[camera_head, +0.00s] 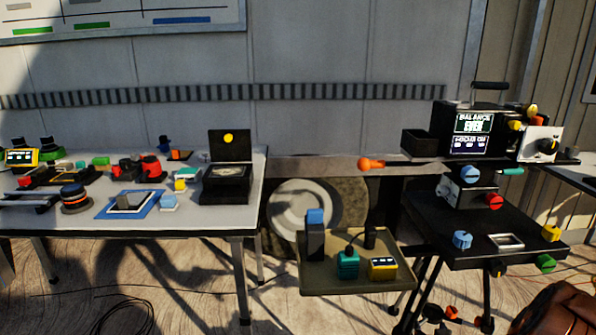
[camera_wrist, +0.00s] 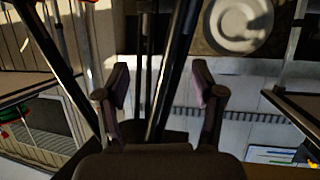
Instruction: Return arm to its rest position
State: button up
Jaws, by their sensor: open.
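My gripper (camera_wrist: 160,84) shows in the wrist view with its two dark fingers spread apart and nothing between them. Behind the fingers are dark upright poles or legs, which look close, but I cannot tell whether anything touches. The wrist view looks upside down, with the wall at the bottom and a round pale dish (camera_wrist: 240,22) at the top right. I cannot make out my gripper in the head view. The black video cart (camera_head: 425,222) stands at the right in the head view, with a lit monitor (camera_head: 472,134) on its upper level.
A white table (camera_head: 105,222) with many small items is at the left. A low tray (camera_head: 312,277) holding several small devices stands in the middle. An orange knob (camera_head: 371,164) sticks out at the cart's left. Cables (camera_head: 125,308) lie on the floor. A brown object (camera_head: 558,312) fills the lower right corner.

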jog(key=s+a+r+n+g+y, duration=0.2)
jog(key=a+r+g, duration=0.15)
jog(key=a, duration=0.35)
jog(key=s+a+r+n+g+y, duration=0.1)
jog(key=s+a+r+g+y, duration=0.2)
jog(key=a, duration=0.4)
jog(key=s+a+r+g+h, duration=0.1)
jog(key=s+a+r+g, duration=0.4)
jog(key=s, duration=0.6)
jog(key=s+a+r+g, duration=0.1)
jog(key=s+a+r, duration=0.2)
jog(key=s+r, duration=0.55)
jog(key=s+a+r+g+h, duration=0.1)
jog(key=s+a+r+g, duration=0.3)
jog(key=s, duration=0.8)
notch_tip(320, 180, up, 25)
jog(key=s+t+p, duration=0.1)
jog(key=s+p, duration=0.1)
jog(key=p, duration=2.1)
jog(key=shift+s+d+m, duration=0.15)
jog(key=shift+s+m, duration=0.15)
